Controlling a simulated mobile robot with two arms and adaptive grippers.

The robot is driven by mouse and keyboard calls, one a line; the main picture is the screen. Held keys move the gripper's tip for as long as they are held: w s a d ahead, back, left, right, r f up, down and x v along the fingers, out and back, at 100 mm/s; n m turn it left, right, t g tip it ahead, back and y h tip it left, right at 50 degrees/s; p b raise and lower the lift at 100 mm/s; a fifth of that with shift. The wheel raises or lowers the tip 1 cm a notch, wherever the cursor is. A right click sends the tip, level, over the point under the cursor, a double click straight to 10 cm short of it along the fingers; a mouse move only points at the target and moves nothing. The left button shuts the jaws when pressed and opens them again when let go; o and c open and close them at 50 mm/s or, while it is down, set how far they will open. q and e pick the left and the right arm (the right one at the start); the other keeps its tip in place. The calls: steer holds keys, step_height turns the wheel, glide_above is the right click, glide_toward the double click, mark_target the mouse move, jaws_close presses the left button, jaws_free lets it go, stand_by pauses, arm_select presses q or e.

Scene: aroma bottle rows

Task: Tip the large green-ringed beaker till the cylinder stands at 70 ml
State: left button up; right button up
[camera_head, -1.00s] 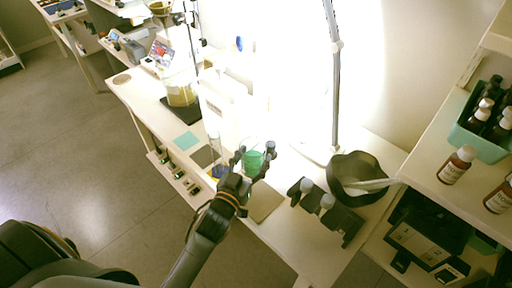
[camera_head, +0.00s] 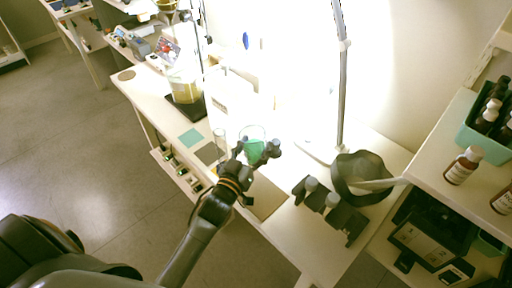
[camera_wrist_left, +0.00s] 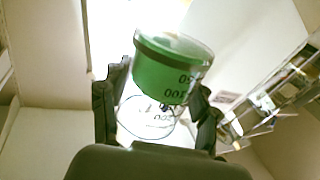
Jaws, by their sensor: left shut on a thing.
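The large beaker (camera_head: 253,149) holds green liquid and shows in the middle of the head view. My left gripper (camera_head: 258,153) is shut on it, one finger on each side. In the left wrist view the beaker (camera_wrist_left: 172,72) fills the space between the fingers (camera_wrist_left: 160,105), its printed numbers upside down. It looks close to upright; a slight tilt is hard to judge. The tall clear cylinder (camera_head: 219,143) stands just left of the beaker, apart from it. Its level is too small to read. My right gripper is out of view.
A teal mat (camera_head: 190,138) and a dark mat (camera_head: 208,153) lie left of the cylinder. A dark rack with white-capped bottles (camera_head: 330,207) and a dark bowl (camera_head: 361,176) stand to the right. A lamp pole (camera_head: 343,90) rises behind. A filled vessel (camera_head: 186,88) stands further back.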

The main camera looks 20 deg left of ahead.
mark_target(242, 135)
arm_select(q)
steer(key=shift+a+r+n, duration=0.2)
steer(key=shift+n, duration=0.2)
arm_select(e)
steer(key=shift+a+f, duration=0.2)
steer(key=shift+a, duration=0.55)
arm_select(q)
steer(key=shift+a+r+n+b, duration=0.3)
steer(key=shift+a+n+b, duration=0.1)
steer(key=shift+n, duration=0.4)
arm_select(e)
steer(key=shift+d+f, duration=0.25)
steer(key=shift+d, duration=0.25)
arm_select(q)
steer(key=shift+s+a+r+n+t+b, duration=0.1)
steer(key=shift+a+r+n+t+b, duration=0.3)
steer(key=shift+n, duration=0.5)
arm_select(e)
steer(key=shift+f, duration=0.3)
arm_select(q)
steer(key=shift+a+r, duration=0.2)
steer(key=shift+r, duration=0.15)
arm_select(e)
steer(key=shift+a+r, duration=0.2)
